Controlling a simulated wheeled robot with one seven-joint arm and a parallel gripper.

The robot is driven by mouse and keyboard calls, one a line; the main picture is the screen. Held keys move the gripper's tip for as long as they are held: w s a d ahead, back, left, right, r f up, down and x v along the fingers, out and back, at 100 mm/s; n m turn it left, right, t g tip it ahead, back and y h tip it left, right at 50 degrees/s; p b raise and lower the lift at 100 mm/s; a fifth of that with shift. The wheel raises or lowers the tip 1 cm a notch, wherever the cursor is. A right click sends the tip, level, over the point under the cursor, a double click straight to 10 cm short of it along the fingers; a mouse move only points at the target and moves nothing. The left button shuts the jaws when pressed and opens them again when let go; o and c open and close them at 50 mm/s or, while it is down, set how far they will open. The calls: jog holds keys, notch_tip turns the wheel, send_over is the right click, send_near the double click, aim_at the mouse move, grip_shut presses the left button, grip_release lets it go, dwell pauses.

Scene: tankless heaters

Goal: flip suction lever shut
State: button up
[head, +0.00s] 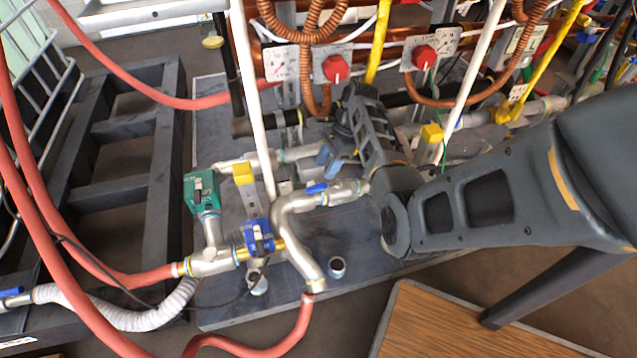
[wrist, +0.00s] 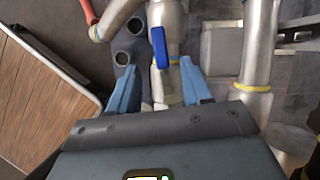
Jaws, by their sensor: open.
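A small blue lever (head: 317,187) sits on a silver valve pipe (head: 345,192) low in the piping, near the middle of the head view. In the wrist view the blue lever (wrist: 159,48) lies roughly along its pipe, slightly tilted. My gripper (wrist: 160,92) is open, with one light-blue finger on each side of that pipe. The lever is ahead of the fingertips and between their lines; I see no contact. In the head view my gripper (head: 335,164) is just behind the valve, partly hidden by my wrist.
Red hoses (head: 120,278) loop across the left. A white pipe (head: 252,100) rises left of my gripper. Red-knobbed panels (head: 337,68) and copper coils stand behind. A wooden-topped table (head: 445,325) is in front. A wider pipe (wrist: 258,60) runs right of the fingers.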

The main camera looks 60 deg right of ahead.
aim_at(316, 187)
jog(key=b+x, duration=0.2)
jog(key=x, duration=0.5)
grip_shut()
dwell(0.4)
